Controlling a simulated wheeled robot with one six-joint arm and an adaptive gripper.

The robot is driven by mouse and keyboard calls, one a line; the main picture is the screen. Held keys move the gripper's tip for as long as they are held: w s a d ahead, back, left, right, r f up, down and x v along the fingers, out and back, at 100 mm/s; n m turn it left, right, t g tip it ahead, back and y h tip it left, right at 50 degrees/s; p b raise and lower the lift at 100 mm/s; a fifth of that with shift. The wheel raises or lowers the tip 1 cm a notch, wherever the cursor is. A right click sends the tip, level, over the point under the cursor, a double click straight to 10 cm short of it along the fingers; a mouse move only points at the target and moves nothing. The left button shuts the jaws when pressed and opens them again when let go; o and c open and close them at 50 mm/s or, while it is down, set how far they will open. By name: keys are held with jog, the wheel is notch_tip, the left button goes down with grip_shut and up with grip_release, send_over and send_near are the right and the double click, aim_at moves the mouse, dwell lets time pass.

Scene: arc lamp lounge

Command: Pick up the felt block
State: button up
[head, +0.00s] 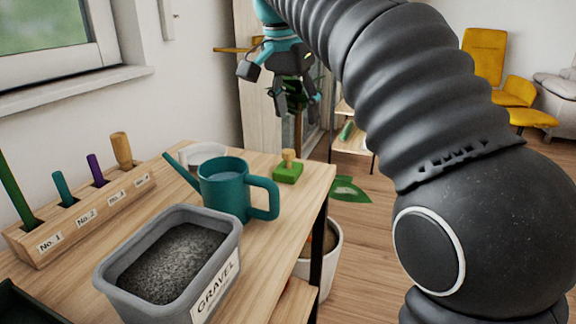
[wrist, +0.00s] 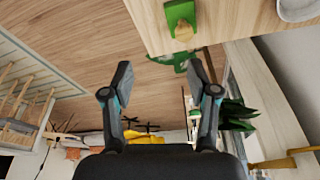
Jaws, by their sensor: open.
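The felt block (head: 287,174) is green with a wooden knob on top. It stands upright near the far right corner of the wooden table, just beyond the teal watering can (head: 226,187). In the wrist view the felt block (wrist: 180,14) is at the top, close to the table edge, beyond my fingertips. My gripper (head: 291,108) is in the air beyond the table's far end, above the height of the block. In the wrist view my gripper (wrist: 160,74) has its two fingers spread wide with nothing between them.
A grey gravel tub (head: 171,264) stands at the front of the table (head: 255,262). A wooden rack (head: 84,214) with several upright tools is at the left. A white bowl (head: 204,153) sits behind the can. A white pot (head: 321,252) with a leafy plant stands beside the table.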

aim_at(288, 151)
jog(key=w+a+r+m, duration=0.1)
jog(key=w+a+m, duration=0.1)
jog(key=a, duration=0.3)
jog(key=shift+h, duration=0.3)
jog(key=x, duration=0.4)
jog(key=b+x, duration=0.1)
jog(key=x, duration=0.3)
jog(key=shift+s+d+f, duration=0.1)
jog(key=shift+s+d, duration=0.05)
jog(key=shift+d, duration=0.1)
jog(key=shift+d+b+x, duration=0.15)
jog(key=shift+b+x, duration=0.1)
jog(key=shift+x, duration=1.05)
jog(key=shift+d+b+x, duration=0.15)
jog(key=shift+b+x, duration=0.1)
jog(key=shift+x, duration=1.05)
grip_shut()
